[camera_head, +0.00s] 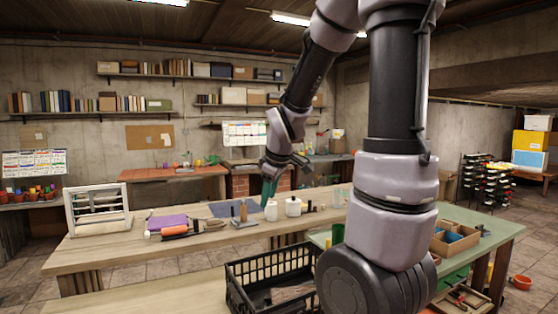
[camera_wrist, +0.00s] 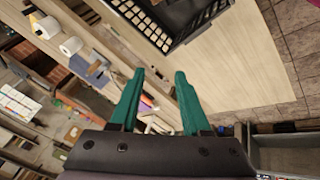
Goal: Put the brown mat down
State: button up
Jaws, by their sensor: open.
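I cannot pick out a brown mat with certainty. A grey-brown piece (camera_head: 290,294) lies in the black crate, partly hidden by the crate's wall; I cannot tell whether it is a mat. A flat blue-grey mat (camera_head: 228,209) lies on the bench to the left of my gripper.
The black crate (camera_head: 240,272) stands in front; it also shows in the wrist view (camera_wrist: 180,42). A green table (camera_head: 485,220) is at right.

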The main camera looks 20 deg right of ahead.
jog(key=s+a+r+m+t+y, duration=0.1)
jog(key=s+a+r+m, duration=0.3)
jog(key=s+r+m, duration=0.8)
jog(key=s+y, duration=0.1)
jog(key=s, duration=0.3)
jog(key=shift+s+r+m+t, duration=0.3)
